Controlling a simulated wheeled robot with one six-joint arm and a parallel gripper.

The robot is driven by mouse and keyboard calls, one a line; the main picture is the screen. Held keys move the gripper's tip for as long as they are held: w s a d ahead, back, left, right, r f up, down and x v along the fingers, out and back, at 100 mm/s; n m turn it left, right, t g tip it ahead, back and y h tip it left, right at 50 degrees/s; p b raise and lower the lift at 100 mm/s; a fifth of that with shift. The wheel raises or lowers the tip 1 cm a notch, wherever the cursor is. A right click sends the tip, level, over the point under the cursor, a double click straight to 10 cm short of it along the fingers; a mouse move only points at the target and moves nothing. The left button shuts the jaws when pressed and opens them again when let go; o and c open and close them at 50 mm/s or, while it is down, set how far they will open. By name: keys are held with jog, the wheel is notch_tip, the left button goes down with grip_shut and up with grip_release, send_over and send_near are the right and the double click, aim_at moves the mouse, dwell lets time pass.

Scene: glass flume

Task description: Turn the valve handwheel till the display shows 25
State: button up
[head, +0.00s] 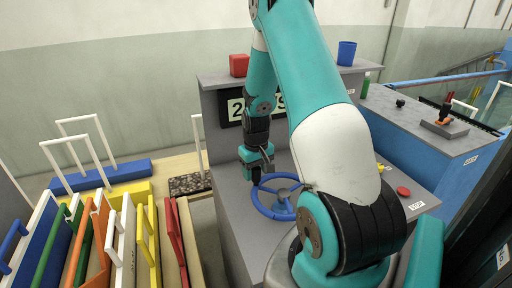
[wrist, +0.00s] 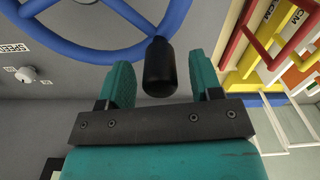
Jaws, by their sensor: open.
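The blue valve handwheel (head: 278,198) sits on the grey console, and its rim and a spoke also show in the wrist view (wrist: 85,52). A black handle knob (wrist: 160,68) stands out from its rim. My gripper (head: 257,172) is at the wheel's left rim. In the wrist view my gripper (wrist: 161,78) is open, with one teal finger on each side of the knob and a gap visible on both sides. The display (head: 236,107) is partly covered by my arm; a 2 shows at its left and what looks like a 9 at its right.
A red stop button (head: 403,191) is on the console's right. A speed knob (wrist: 27,75) shows in the wrist view. Coloured racks (head: 150,240) crowd the left.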

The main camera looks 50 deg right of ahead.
notch_tip(320, 180, up, 16)
jog(key=b, duration=0.2)
jog(key=shift+f+b, duration=0.15)
jog(key=shift+b, duration=0.15)
jog(key=a+r+n+t+y+b, duration=0.1)
jog(key=a+n, duration=0.2)
jog(key=a, duration=0.7)
jog(key=a+r+n+y, duration=0.1)
jog(key=a+r+n, duration=0.1)
jog(key=a, duration=0.9)
jog(key=s+a+n+g+y, duration=0.1)
jog(key=s+a+n, duration=0.5)
jog(key=s+a, duration=0.9)
jog(key=shift+a+r+y+b, duration=0.35)
jog(key=shift+a+y+b, duration=0.1)
jog(key=shift+a+y, duration=0.2)
